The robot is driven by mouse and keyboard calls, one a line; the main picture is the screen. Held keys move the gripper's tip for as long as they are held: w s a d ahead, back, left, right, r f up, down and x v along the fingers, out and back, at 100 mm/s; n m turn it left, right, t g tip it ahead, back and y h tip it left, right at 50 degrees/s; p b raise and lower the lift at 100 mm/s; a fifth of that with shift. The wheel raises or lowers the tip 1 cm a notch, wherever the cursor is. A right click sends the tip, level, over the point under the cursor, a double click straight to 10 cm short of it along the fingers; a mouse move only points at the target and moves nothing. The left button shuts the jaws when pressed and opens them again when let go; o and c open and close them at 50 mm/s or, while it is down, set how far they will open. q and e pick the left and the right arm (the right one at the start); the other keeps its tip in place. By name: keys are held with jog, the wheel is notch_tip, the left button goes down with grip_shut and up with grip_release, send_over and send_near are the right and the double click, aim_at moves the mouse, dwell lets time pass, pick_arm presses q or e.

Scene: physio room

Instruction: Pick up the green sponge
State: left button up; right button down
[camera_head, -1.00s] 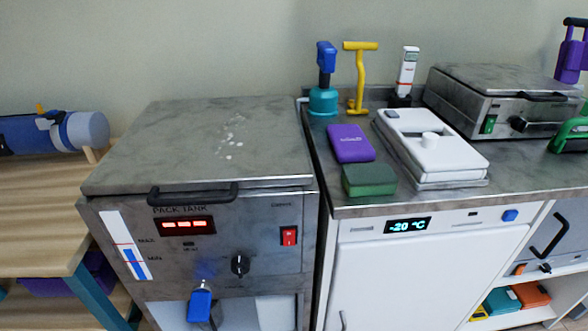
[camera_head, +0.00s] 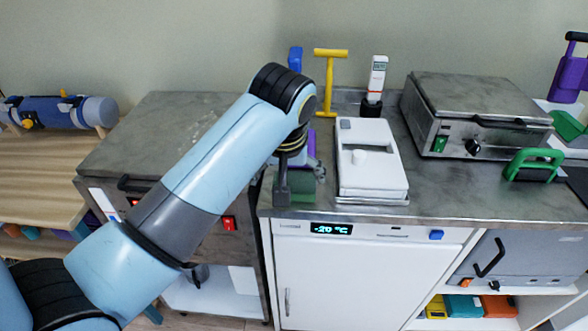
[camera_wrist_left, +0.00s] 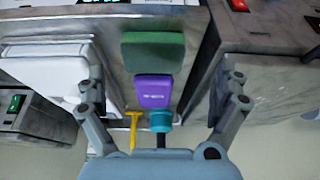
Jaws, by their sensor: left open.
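The green sponge (camera_head: 303,187) lies at the front edge of the steel counter, left of a white device, partly hidden by my left gripper in the head view. It also shows whole in the left wrist view (camera_wrist_left: 153,52), between the lines of the two fingers and beyond them. My left gripper (camera_head: 300,188) is open and empty, over the sponge in the head view. In the left wrist view its fingers (camera_wrist_left: 165,108) are spread wide. My right gripper is not in view.
A purple block (camera_wrist_left: 154,91) lies just behind the sponge. The white device (camera_head: 371,160) stands close to the right. A teal-based tool (camera_wrist_left: 160,121) and a yellow T-handled tool (camera_head: 328,80) stand behind. Bare counter (camera_head: 450,190) lies to the right.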

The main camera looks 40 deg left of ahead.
aim_at(294, 181)
pick_arm(q)
jog(key=w+f, duration=0.1)
jog(key=w+a+f, duration=0.1)
jog(key=shift+w+f, duration=0.15)
jog(key=shift+w, duration=0.2)
jog(key=x, duration=0.5)
jog(key=shift+w+f, duration=0.15)
jog(key=shift+w, duration=0.3)
jog(key=shift+c, duration=0.4)
jog(key=c, duration=0.4)
